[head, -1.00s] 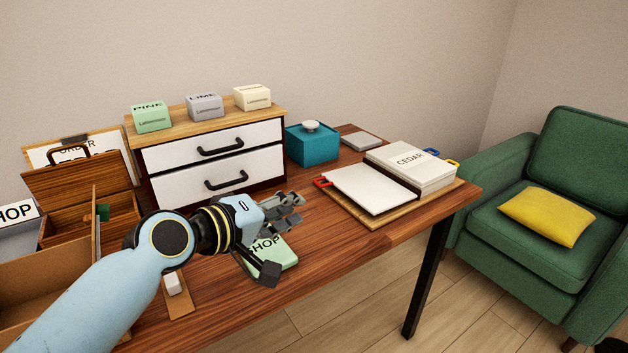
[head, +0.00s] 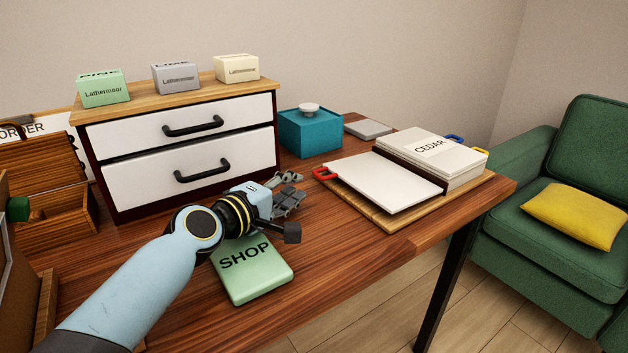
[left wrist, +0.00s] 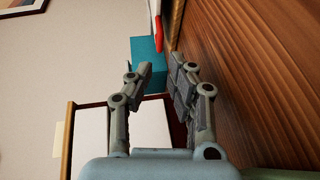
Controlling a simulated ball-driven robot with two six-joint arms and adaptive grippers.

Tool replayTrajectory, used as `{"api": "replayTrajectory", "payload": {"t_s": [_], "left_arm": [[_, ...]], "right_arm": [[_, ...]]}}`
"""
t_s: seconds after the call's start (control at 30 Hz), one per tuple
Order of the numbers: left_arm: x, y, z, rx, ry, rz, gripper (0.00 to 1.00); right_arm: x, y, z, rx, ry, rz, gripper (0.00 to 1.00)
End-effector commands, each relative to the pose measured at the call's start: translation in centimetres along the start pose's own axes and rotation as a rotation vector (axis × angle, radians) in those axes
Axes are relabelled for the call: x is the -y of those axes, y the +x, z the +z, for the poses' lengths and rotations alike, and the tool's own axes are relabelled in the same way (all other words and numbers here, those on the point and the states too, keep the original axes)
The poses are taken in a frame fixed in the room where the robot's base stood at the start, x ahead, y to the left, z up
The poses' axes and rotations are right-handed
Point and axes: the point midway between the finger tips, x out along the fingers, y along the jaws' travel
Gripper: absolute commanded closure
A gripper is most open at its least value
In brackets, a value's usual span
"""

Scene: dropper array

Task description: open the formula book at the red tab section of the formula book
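The formula book lies open on a wooden board. Its white left side (head: 385,184) lies low and flat, and its thicker right block (head: 440,153) carries a CEDAR label. The red tab (head: 324,173) sticks out at the left side's left edge; a red piece, likely this tab, shows in the left wrist view (left wrist: 157,33). A blue tab (head: 453,139) and a yellow tab (head: 481,151) sit on the right block. My left gripper (head: 291,212) is open and empty, left of and nearer than the red tab, apart from it. My right gripper is out of view.
A green SHOP book (head: 258,280) lies just below my left gripper. A drawer chest (head: 185,155) stands behind my arm, with a teal box (head: 311,136) to its right. The tabletop between gripper and board is clear.

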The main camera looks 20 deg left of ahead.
Motion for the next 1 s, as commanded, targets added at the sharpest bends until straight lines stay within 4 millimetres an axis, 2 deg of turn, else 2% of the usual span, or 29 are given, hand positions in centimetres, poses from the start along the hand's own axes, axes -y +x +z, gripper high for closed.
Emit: {"api": "replayTrajectory", "payload": {"t_s": [0.2,0.4,0.77,0.8,0.93,1.0], "left_arm": [[0.2,4.6,0.0,0.000,-0.001,0.000,0.82],[0.2,7.3,0.0,0.001,-0.001,-0.001,0.82],[0.0,8.0,0.0,0.001,0.001,-0.001,0.82],[0.0,8.0,0.0,0.001,0.001,-0.001,0.84],[0.0,8.0,0.0,0.001,0.001,-0.001,1.00],[0.0,8.0,0.0,0.001,0.001,-0.001,1.00]], "right_arm": [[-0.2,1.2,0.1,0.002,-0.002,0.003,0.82],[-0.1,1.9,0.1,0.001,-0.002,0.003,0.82],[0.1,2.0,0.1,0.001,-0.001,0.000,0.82],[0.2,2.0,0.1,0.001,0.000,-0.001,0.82],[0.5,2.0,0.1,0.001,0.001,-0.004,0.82],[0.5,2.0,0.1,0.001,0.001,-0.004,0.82]]}}
